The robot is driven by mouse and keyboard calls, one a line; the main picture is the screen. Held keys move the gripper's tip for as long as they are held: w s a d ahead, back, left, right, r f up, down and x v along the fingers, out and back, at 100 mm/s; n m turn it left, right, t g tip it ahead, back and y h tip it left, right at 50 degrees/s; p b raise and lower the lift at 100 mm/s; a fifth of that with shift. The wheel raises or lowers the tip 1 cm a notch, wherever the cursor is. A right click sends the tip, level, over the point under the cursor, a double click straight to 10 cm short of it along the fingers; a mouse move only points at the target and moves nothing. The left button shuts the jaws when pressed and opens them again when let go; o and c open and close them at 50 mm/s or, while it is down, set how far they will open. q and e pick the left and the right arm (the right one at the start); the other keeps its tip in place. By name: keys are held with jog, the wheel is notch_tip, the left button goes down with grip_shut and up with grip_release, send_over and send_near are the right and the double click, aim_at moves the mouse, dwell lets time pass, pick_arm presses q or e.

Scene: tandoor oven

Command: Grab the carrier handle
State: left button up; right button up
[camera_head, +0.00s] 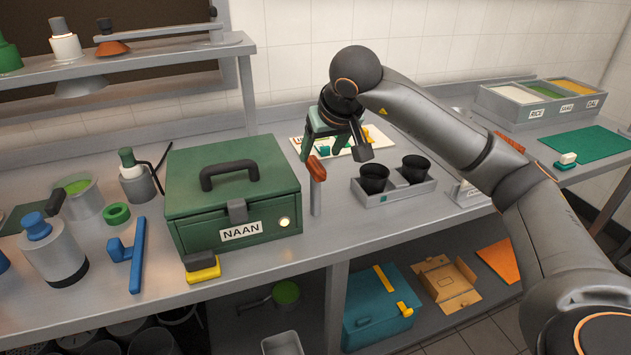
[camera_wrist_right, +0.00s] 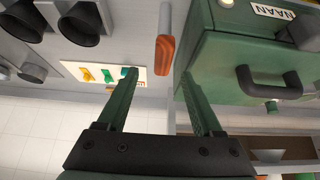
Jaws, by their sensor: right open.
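My right gripper (camera_head: 320,148) is open and empty above the counter, behind and right of the green NAAN box (camera_head: 196,196). The box's black arched handle (camera_head: 229,174) stands on its lid; it also shows in the right wrist view (camera_wrist_right: 268,84), right of the fingers. An upright grey post with an orange-brown grip (camera_head: 317,169) stands between the box and a grey tray (camera_head: 410,196) with two black cups. In the wrist view that grip (camera_wrist_right: 165,54) appears beyond the gap between the fingertips (camera_wrist_right: 158,76), apparently untouched. Which part is the carrier handle is unclear. My left gripper is out of view.
A white board with coloured pieces (camera_head: 370,146) lies behind the gripper. Blue tool (camera_head: 136,256), yellow-black block (camera_head: 203,268) and jars are left and in front. A divided food container (camera_head: 540,104) stands at the back right. The lower shelf holds a teal box (camera_head: 375,315).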

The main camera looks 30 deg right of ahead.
aim_at(316, 163)
jog(key=x, duration=0.5)
jog(key=shift+a+f, duration=0.2)
jog(key=shift+f, duration=0.25)
jog(key=shift+c, duration=0.2)
grip_shut()
